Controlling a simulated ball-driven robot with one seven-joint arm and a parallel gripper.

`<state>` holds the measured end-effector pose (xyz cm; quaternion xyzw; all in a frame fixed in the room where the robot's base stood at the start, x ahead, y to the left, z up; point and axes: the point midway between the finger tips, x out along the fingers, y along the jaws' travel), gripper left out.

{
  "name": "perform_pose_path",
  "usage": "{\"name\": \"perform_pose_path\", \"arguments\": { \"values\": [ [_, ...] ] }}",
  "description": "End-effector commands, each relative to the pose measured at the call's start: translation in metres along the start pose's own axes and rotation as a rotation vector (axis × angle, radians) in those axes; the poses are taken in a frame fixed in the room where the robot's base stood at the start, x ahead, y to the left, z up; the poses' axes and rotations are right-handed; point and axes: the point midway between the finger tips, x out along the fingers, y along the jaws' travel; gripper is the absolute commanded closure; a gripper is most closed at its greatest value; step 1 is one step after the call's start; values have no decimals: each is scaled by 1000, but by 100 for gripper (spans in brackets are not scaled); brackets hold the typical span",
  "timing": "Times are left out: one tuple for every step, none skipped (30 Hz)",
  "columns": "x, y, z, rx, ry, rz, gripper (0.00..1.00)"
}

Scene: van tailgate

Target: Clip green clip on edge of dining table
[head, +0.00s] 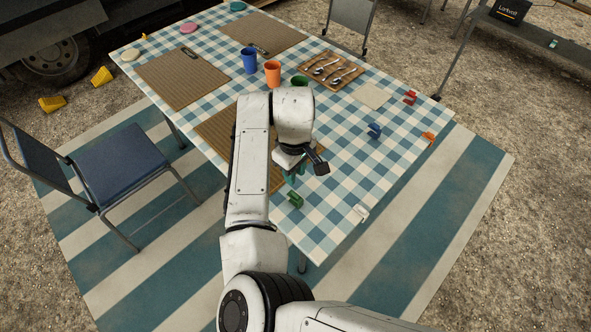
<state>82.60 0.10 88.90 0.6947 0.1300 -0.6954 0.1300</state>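The green clip (295,200) lies on the blue-and-white checked cloth near the front edge of the dining table (340,205). My gripper (306,169) is above the table, a little beyond the green clip in the picture and apart from it. One dark fingertip shows at its right side. The other side is mostly hidden by the wrist, so its opening cannot be told. No clip is clearly seen in it.
A blue clip (374,131) and a red clip (410,97) are on the right part of the table. An orange clip (428,137) and a white clip (361,213) sit at its edge. Cups and a cutlery tray (347,84) stand farther back. A blue chair (118,163) is left.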

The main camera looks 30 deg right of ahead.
Motion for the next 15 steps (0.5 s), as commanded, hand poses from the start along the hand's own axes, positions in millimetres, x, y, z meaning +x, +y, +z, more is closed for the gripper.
{"name": "perform_pose_path", "arguments": {
  "values": [
    [2,-1,0,-2,-1,-2,72],
    [3,-1,0,-1,-1,-2,72],
    [5,-1,0,-1,-1,-2,72],
    [6,0,0,-1,0,-1,72],
    [8,0,0,0,0,-1,72],
    [10,0,0,0,0,-1,72],
    [12,0,0,0,1,-1,72],
    [14,0,0,0,1,-1,72],
    [16,0,0,1,1,-1,72],
    [19,0,0,1,1,-1,72],
    [21,0,0,1,1,-1,72],
    [24,0,0,2,1,-1,72],
    [26,0,0,2,1,-1,72],
    [29,0,0,2,1,-2,72],
    [32,0,0,2,1,-2,72]
  ]
}}
